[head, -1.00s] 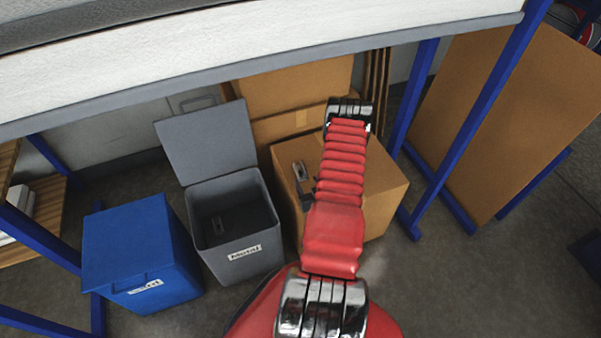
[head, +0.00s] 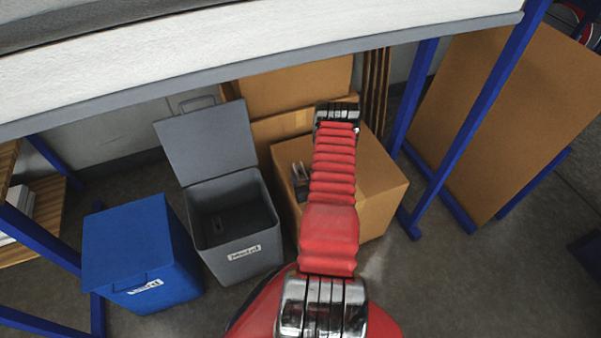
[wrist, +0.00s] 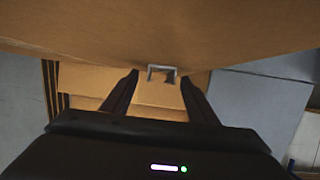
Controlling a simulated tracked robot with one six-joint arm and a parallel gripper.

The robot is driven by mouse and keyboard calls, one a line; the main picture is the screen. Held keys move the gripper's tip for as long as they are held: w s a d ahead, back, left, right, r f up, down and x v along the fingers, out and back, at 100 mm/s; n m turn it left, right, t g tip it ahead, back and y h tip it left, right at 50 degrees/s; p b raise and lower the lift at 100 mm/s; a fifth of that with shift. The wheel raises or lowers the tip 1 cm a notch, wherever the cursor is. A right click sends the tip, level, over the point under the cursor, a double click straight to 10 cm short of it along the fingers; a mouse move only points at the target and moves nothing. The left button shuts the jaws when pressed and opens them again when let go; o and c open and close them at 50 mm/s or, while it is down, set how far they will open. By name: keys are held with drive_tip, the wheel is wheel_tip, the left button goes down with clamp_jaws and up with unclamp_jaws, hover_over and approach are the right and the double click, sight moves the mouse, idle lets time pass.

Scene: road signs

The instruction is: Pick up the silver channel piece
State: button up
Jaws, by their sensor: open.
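The silver channel piece (wrist: 162,69) shows in the wrist view as a small U-shaped metal bracket at the edge of a cardboard box top. It lies between the fingertips of my gripper (wrist: 161,74), which is open, with a finger on either side and visible gaps. In the head view the dark fingers of my gripper (head: 300,178) are at the left part of the box top, over the place of the piece. There they and my red arm hide much of it, and I cannot tell whether they touch it.
The cardboard box (head: 375,196) stands on the floor. A closed blue bin (head: 140,250) stands further left. A white-topped bench (head: 260,55) with blue legs overhangs the area.

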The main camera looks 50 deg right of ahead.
drive_tip(key=c, duration=1.2)
drive_tip(key=shift+r, duration=0.1)
drive_tip(key=shift+r, duration=0.7)
wheel_tip(320, 180, up, 2)
drive_tip(key=s+a, duration=0.3)
drive_tip(key=s, duration=0.2)
drive_tip(key=s+a, duration=0.4)
drive_tip(key=s, duration=0.1)
drive_tip(key=s+a, duration=0.3)
drive_tip(key=s, duration=0.1)
drive_tip(key=shift+s+a, duration=0.15)
drive_tip(key=shift+s, duration=0.25)
